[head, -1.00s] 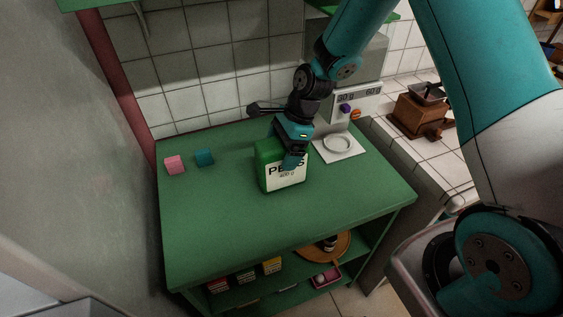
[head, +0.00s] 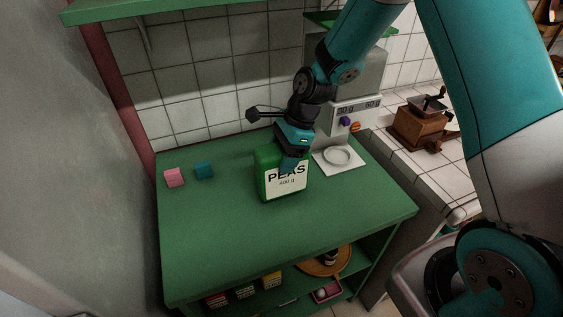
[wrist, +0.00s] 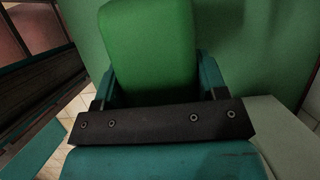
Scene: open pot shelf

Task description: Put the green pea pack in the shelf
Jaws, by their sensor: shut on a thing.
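The green pea pack (head: 268,181) has a white label reading PEAS and is upright at the middle of the green shelf unit's top (head: 215,240). I cannot tell whether its base touches the top. My gripper (head: 290,160) is shut on the pack's upper part from above. In the wrist view the pack's green face (wrist: 150,45) sits between the two teal fingers of my gripper (wrist: 155,85). Below the top, the open lower shelf (head: 290,295) shows partly; its depth is hidden.
A scale (head: 352,115) and white plate (head: 338,156) are behind right. Boxes (head: 245,290), a round wooden board (head: 325,264) and a pink box (head: 326,291) occupy the lower shelf. A green wall shelf (head: 150,8) hangs above.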

